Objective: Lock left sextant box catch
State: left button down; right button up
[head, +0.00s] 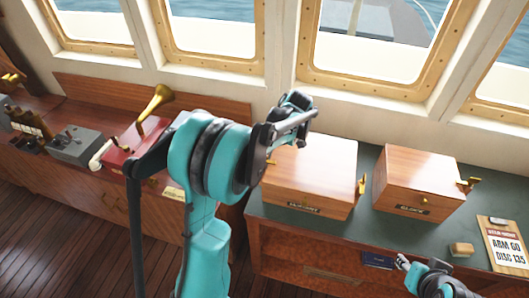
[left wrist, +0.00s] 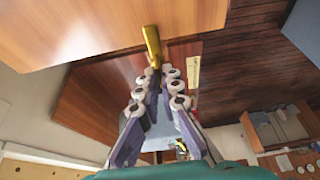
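The left sextant box (head: 308,172) is a closed wooden box with a dark nameplate on its front, standing on the green counter top. A brass catch (head: 361,184) stands out at its right end, and a small brass piece (head: 270,162) shows at its left end beside my arm. My left gripper (head: 300,112) is over the box's back left part. In the left wrist view, a brass catch (left wrist: 152,46) on a wooden face is just beyond my slightly parted fingertips (left wrist: 157,77); contact is unclear. My right gripper (head: 420,266) is low at the counter's front edge, its fingers unclear.
A second wooden box (head: 418,180) with brass fittings stands to the right. Windows line the back.

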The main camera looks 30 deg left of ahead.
pick_arm(q)
jog(key=c, duration=1.7)
grip_release()
jog(key=v, duration=1.2)
jog(key=shift+s, duration=0.1)
jog(key=s+d+f+m+t+h+b, duration=0.1)
jog(key=s+d+f+m+t+b, duration=0.1)
jog(key=s+f+m, duration=0.3)
jog(key=s+d+f+m+t+h+b, duration=0.2)
jog(key=s+d+f+m+t+b, duration=0.1)
jog(key=s+m, duration=0.5)
jog(key=s+d+f+m+t+h+b, duration=0.1)
jog(key=s+d+f+m+t+b, duration=0.2)
jog(key=s+d+f+m+b, duration=0.2)
jog(key=shift+s+d+f+m, duration=0.15)
jog(key=shift+s+f+m, duration=0.7)
jog(key=shift+m, duration=0.55)
